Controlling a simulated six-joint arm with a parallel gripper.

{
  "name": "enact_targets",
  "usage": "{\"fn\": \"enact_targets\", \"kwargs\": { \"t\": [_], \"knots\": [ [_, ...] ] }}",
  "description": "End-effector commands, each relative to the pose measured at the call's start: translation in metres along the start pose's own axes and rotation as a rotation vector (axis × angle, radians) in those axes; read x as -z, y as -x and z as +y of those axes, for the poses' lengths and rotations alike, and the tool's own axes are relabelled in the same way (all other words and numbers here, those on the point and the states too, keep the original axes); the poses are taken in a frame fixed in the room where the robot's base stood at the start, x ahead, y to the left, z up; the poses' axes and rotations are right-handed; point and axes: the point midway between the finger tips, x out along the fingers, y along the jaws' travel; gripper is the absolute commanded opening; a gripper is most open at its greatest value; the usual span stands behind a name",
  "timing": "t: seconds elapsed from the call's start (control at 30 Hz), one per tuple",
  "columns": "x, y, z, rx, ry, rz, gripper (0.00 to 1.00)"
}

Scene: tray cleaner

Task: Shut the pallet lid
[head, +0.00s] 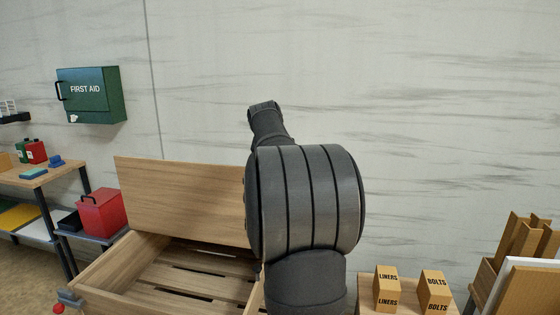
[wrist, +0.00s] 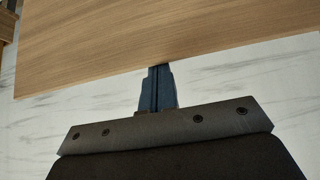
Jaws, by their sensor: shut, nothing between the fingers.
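The wooden pallet lid (head: 185,200) stands raised at the back of the wooden pallet box (head: 110,267), leaning slightly back. The box is open and its slatted floor shows. My arm covers the lid's right part in the head view, and my gripper is hidden there. In the wrist view my gripper (wrist: 158,70) has its dark blue fingers closed together and empty. Their tips meet the edge of the lid (wrist: 160,35) in that picture. I cannot tell whether they touch it or sit just behind it.
Two cardboard boxes, liners (head: 387,290) and bolts (head: 434,292), stand on a wooden surface at the right. A red box (head: 100,213) sits on a shelf left of the pallet. A green first aid cabinet (head: 92,95) hangs on the wall. The wall right of my arm is bare.

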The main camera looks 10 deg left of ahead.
Motion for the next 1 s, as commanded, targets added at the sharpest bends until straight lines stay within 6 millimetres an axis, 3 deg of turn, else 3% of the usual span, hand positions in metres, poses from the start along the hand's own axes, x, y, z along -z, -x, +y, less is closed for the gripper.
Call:
{"fn": "enact_targets", "kwargs": {
  "t": [0.57, 0.77, 1.0],
  "knots": [
    [-0.087, 0.051, -0.001, 0.001, 0.002, 0.228, 0.00],
    [-0.135, 0.065, -0.001, 0.002, 0.004, 0.225, 0.00],
    [-0.208, 0.073, -0.001, 0.001, 0.007, 0.223, 0.00]
  ]
}}
